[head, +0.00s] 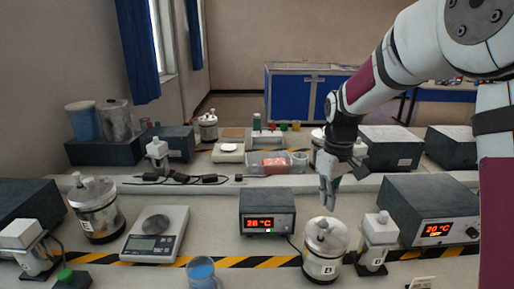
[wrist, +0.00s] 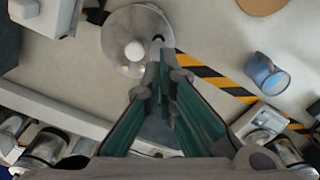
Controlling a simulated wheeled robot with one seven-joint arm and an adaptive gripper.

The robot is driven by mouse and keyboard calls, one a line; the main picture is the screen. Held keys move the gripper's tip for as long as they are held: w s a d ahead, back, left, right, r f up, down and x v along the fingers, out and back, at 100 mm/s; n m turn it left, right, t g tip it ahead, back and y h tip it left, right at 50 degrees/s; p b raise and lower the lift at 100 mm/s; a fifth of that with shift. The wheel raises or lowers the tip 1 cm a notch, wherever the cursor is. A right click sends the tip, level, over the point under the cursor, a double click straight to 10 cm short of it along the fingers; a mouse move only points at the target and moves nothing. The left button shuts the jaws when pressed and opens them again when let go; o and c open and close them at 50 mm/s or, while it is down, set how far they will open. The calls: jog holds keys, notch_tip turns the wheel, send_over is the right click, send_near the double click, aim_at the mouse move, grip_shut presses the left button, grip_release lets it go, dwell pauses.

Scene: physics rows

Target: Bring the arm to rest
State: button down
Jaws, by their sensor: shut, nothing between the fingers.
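My gripper (head: 329,198) is shut and empty, pointing down in the head view. It hangs above and just behind the steel vessel marked B (head: 322,266), whose lid has a pale knob. In the wrist view my gripper's closed fingertips (wrist: 157,46) overlap the right side of that vessel's round lid (wrist: 118,32). A gap shows between fingertips and lid in the head view. My arm reaches in from the upper right, bent at the elbow.
A box reading 28 °C (head: 268,204) stands left of the gripper, a 20 °C box (head: 420,208) right. Nearby are a white pump-like device (head: 379,238), a blue cup (head: 202,274), a scale (head: 155,240) and another vessel (head: 97,214). A raised ledge (head: 225,184) runs behind.

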jog(key=s+r+m+t, duration=0.3)
jog(key=s+r, duration=0.9)
jog(key=s, duration=0.2)
jog(key=s+m+t, duration=0.2)
jog(key=s, duration=1.1)
jog(key=shift+s+r+m, duration=0.15)
jog(key=shift+m, duration=0.25)
